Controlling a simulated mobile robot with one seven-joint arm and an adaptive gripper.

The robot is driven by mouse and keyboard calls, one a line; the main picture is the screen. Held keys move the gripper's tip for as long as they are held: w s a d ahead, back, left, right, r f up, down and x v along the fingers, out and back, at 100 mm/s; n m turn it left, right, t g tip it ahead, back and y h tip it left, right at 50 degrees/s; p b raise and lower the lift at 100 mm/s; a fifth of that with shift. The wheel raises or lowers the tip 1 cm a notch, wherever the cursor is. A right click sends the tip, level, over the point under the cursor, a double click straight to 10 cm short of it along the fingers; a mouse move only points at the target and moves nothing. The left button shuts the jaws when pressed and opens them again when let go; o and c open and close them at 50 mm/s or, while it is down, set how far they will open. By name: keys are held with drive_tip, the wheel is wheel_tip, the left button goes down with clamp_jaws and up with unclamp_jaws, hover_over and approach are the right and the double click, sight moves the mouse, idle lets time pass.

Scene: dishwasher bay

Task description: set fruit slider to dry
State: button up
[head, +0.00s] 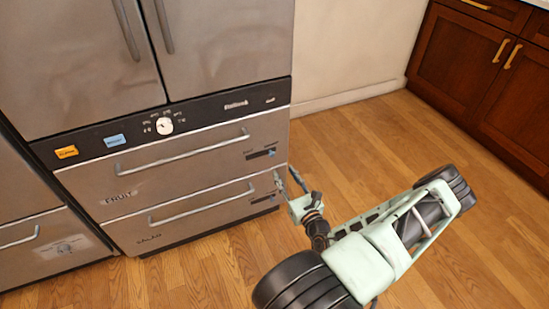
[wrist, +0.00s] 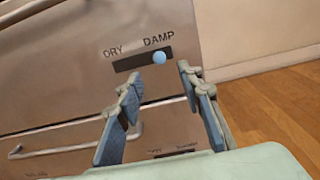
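The fruit slider (head: 260,155) is a dark slot at the right end of the FRUIT drawer front (head: 190,165). In the wrist view the slot (wrist: 128,63) has DRY printed above its left part and DAMP above its right. Its round blue knob (wrist: 159,58) sits at the right end, under DAMP. My gripper (head: 286,176) is near the right edge of the drawers, low in front of the slider. In the wrist view its two fingers (wrist: 158,80) are spread apart with nothing between them. The knob appears just beyond the fingertips, apart from them.
The SALAD drawer (head: 200,212) lies below, with a bar handle (head: 200,205) and its own slider (wrist: 172,153). Open wooden floor (head: 350,150) lies to the right.

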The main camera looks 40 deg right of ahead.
sight(272, 155)
drive_tip(key=b+x, duration=0.2)
drive_tip(key=x, duration=0.6)
drive_tip(key=shift+w+f+b, duration=0.1)
drive_tip(key=shift+w+b, duration=0.25)
drive_tip(key=shift+w, duration=0.05)
drive_tip(key=shift+w+d, duration=0.1)
drive_tip(key=shift+w, duration=0.4)
clamp_jaws()
